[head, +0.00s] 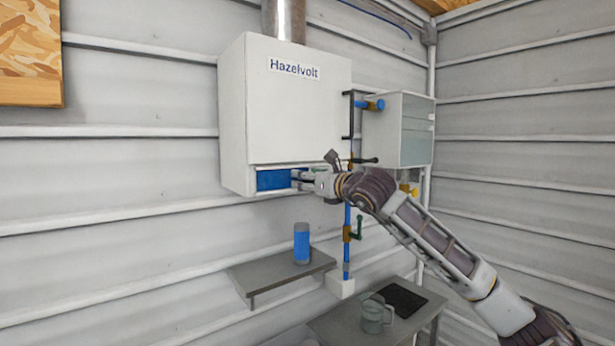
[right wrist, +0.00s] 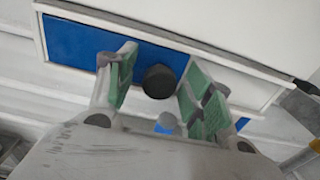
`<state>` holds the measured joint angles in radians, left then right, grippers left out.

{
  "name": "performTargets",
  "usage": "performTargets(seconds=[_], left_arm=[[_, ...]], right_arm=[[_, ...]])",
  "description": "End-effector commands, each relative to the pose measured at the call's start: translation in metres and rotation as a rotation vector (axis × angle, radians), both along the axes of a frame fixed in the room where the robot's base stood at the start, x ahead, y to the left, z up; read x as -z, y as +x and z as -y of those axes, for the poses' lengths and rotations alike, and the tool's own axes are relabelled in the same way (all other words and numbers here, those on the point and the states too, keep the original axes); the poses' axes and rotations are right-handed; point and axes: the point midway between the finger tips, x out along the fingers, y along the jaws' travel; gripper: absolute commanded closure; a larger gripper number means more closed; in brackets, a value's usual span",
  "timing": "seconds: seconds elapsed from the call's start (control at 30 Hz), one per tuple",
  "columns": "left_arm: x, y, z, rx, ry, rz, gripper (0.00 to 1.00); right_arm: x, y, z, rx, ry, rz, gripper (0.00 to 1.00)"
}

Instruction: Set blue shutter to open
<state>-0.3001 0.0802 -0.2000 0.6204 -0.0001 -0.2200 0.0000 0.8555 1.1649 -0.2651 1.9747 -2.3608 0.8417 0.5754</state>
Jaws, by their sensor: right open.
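The blue shutter (head: 272,180) is a flat blue panel in a slot along the bottom front of the white Hazelvolt hopper (head: 290,110). In the right wrist view the blue shutter (right wrist: 85,42) fills the left part of the framed slot. A dark round knob (right wrist: 159,81) stands out from it. My right gripper (head: 296,180) is at the right part of the slot. In the wrist view my right gripper (right wrist: 155,85) is open, with its green-padded fingers on either side of the knob and gaps showing between. My left gripper is not in view.
A blue canister (head: 301,243) stands on a grey wall shelf (head: 275,276) below the hopper. A blue pipe with a green-handled valve (head: 354,230) runs down behind my arm. A glass jug (head: 375,313) stands on the lower table. A grey cabinet (head: 410,130) hangs to the right.

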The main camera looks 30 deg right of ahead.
Motion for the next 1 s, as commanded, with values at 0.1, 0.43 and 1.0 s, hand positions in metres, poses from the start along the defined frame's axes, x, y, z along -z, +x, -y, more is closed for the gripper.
performTargets(seconds=[0.1, 0.43, 1.0], left_arm=[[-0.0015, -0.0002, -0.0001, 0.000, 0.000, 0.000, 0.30], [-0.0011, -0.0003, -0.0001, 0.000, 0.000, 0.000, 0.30], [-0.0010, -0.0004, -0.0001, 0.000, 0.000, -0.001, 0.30]], right_arm=[[0.0002, 0.0025, -0.0007, -0.001, 0.000, -0.001, 0.48], [0.0010, 0.0029, -0.0006, 0.000, 0.000, -0.001, 0.53], [0.0008, 0.0028, -0.0003, 0.000, 0.000, -0.001, 1.00]])
